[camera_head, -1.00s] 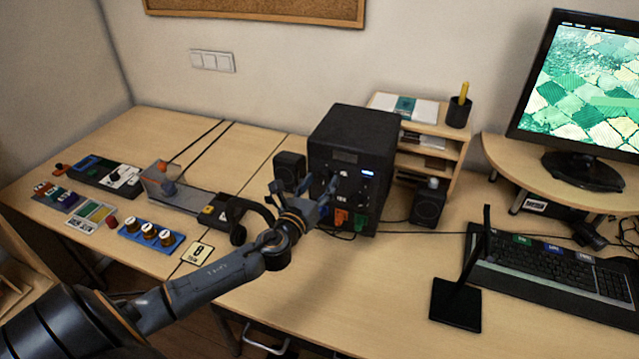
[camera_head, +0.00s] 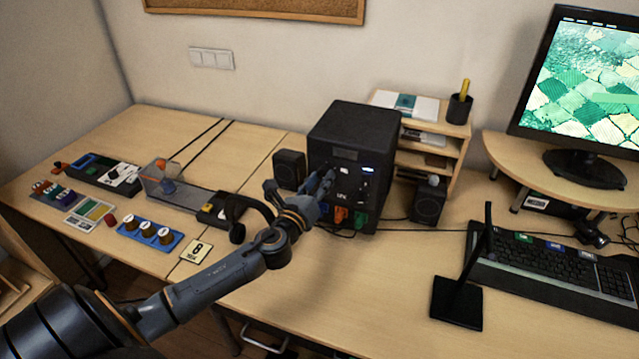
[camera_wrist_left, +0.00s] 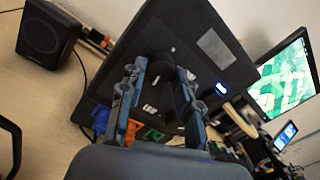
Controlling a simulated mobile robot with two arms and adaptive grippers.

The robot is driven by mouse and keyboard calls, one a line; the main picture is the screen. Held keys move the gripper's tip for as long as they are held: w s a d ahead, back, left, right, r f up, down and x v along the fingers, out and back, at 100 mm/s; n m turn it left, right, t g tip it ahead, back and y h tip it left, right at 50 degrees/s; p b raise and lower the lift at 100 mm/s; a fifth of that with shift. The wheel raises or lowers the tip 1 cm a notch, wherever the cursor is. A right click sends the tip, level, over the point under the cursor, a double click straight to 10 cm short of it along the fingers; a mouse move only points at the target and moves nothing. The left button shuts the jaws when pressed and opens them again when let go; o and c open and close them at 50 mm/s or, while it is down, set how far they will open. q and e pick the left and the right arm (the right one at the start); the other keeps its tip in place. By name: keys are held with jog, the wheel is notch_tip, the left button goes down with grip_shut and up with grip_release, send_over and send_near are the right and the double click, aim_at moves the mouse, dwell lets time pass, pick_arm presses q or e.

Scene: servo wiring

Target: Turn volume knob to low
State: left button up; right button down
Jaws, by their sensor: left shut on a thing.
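The black box (camera_head: 352,128) with a lit blue display (camera_head: 368,169) stands on the desk, its front panel facing me. In the head view the fingers hide most of the knob. My right gripper is not in view.
Small speakers (camera_head: 289,169) (camera_head: 428,203) flank the box. Orange and green connectors (camera_head: 341,215) sit low on its front. A wooden shelf (camera_head: 458,150) is behind right; a black stand (camera_head: 457,300) is front right. The desk front centre is clear.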

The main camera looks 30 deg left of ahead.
pick_arm(q)
jog(key=n+b, duration=0.1)
jog(key=n, duration=0.4)
jog(key=shift+f+n+b, duration=0.1)
jog(key=shift+n+b, duration=0.3)
jog(key=n, duration=0.5)
jog(key=shift+n+y+b, duration=0.3)
jog(key=shift+n+b, duration=0.1)
jog(key=n, duration=0.5)
jog(key=shift+n+y, duration=0.4)
jog(key=n+p, duration=0.1)
jog(key=n, duration=0.4)
jog(key=shift+d, duration=0.1)
jog(key=o, duration=1.2)
jog(key=shift+c, duration=0.2)
jog(key=v, duration=1.2)
